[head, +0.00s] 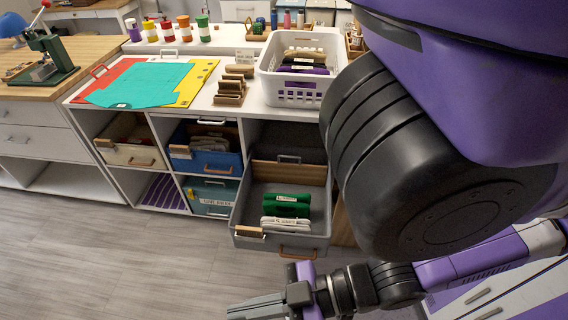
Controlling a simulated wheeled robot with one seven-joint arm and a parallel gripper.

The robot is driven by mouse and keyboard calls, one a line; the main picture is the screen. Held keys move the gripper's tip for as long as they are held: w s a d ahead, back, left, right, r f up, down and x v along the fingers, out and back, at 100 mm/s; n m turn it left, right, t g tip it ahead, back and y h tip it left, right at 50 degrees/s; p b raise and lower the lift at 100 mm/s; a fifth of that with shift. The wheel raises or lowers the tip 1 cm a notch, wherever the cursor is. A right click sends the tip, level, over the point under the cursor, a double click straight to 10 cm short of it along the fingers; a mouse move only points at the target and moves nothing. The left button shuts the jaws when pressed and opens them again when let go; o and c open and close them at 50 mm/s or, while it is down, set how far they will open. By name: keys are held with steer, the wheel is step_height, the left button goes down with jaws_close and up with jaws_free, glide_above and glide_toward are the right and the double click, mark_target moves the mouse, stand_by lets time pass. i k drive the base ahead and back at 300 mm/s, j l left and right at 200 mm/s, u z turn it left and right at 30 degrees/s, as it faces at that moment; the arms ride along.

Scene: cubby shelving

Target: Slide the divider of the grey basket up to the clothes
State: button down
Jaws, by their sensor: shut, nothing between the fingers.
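The grey basket (239,214) is pulled out of its cubby, low in the middle of the head view. Folded clothes stand inside it toward the front: green ones (287,199) behind and white ones (285,222) in front. A brown wooden divider (290,171) stands across the basket near its back. A strip of bare basket floor lies between it and the green clothes. My gripper (240,309) is at the bottom of the view, in front of the basket and apart from it. Its fingers point left and are shut, holding nothing.
A blue basket (207,160) and a teal basket (211,197) sit in the cubbies to the left, with a cream basket (130,155) beyond. A white basket (302,91) of clothes stands on the top. The floor (100,260) at left is clear.

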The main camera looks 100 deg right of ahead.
mark_target(277, 172)
steer(key=k+z, duration=0.1)
steer(key=z, duration=0.25)
steer(key=k+z, duration=0.1)
steer(key=z, duration=0.65)
steer(key=k+z, duration=0.1)
steer(key=z, duration=0.75)
steer(key=j+u, duration=0.25)
steer(key=j, duration=0.3)
steer(key=k, duration=0.05)
